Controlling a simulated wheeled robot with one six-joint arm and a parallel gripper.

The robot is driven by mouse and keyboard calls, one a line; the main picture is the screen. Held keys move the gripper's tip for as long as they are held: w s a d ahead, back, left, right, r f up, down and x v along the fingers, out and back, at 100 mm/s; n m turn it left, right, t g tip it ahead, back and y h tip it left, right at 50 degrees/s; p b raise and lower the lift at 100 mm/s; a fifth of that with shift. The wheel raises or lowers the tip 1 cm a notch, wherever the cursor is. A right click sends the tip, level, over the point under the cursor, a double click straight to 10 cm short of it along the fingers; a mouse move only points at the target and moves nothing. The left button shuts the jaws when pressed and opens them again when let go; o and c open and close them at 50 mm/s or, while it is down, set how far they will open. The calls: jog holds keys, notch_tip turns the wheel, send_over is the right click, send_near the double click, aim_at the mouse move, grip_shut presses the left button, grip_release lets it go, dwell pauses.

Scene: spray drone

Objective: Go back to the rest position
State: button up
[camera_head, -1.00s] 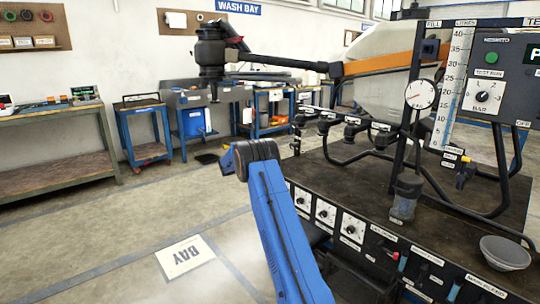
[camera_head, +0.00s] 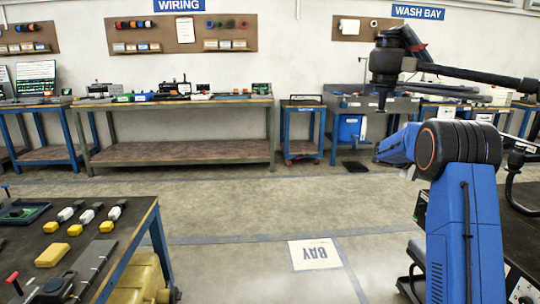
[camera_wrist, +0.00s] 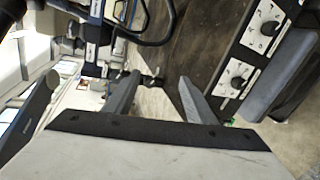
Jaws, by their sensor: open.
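My gripper (camera_wrist: 157,98) shows in the wrist view with its two dark fingers spread apart and nothing between them. Beyond the fingers in that view is the spray drone's test bench, with a grey-brown top (camera_wrist: 205,40) and a panel of white-labelled knobs (camera_wrist: 250,50) at the right. In the head view my blue arm rises at the right, in front of the bench.
A workbench corner at the lower left holds yellow and white parts (camera_head: 52,254). A long bench (camera_head: 180,152) stands along the far wall. A blue trolley (camera_head: 302,132) stands beside it. The floor around the BAY sign (camera_head: 315,254) is clear.

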jog(key=s+a+r+m+y, duration=0.1)
jog(key=s+a+r+y, duration=0.1)
jog(key=s+a, duration=0.6)
jog(key=s+a+r+t+y, duration=0.1)
jog(key=s+a+y, duration=0.3)
jog(key=s, duration=0.7)
jog(key=s+a+r+m+y, duration=0.1)
jog(key=s+a+r, duration=0.1)
jog(key=s+a, duration=0.65)
jog(key=s+a+f+t+y, duration=0.1)
jog(key=s+a+f+y, duration=0.1)
jog(key=s+a, duration=0.4)
jog(key=s+a+f+t+y, duration=0.1)
jog(key=s+a+f+y, duration=0.2)
jog(key=s, duration=1)
jog(key=s+a+f+t+y, duration=0.1)
jog(key=s+a+f+y, duration=0.1)
jog(key=s+a+f, duration=0.3)
jog(key=s+a, duration=0.4)
jog(key=shift+s+a+f+m, duration=0.25)
jog(key=shift+a+f+m, duration=0.05)
